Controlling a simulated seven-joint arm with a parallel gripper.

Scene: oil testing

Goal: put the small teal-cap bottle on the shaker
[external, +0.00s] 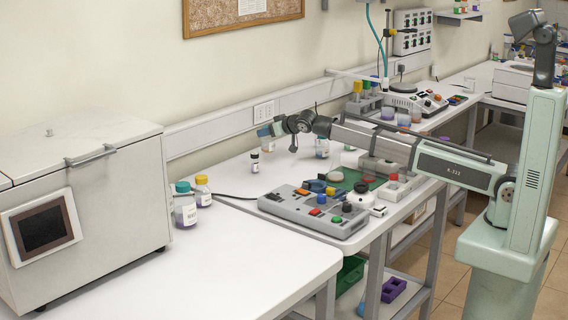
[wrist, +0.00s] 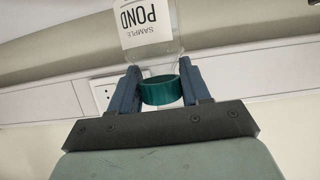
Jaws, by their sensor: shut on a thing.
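My gripper (wrist: 160,80) is shut on the small teal-cap bottle, with its blue fingers on either side of the teal cap (wrist: 161,91). In the wrist view the clear bottle body (wrist: 150,56) lies beyond the cap, with a white label reading "SAMPLE POND". In the external view my gripper (external: 275,129) is raised above the back of the bench near the wall, and the bottle is small and partly hidden there. A machine with a round plate (external: 403,88) on the far bench may be the shaker; I cannot tell for sure.
A larger teal-cap bottle (external: 185,204) and a yellow-cap bottle (external: 202,191) stand beside the big white box (external: 85,200). A black-cap vial (external: 255,163) stands below my gripper. A grey control box (external: 315,212) is at the bench front. The near-left bench top is clear.

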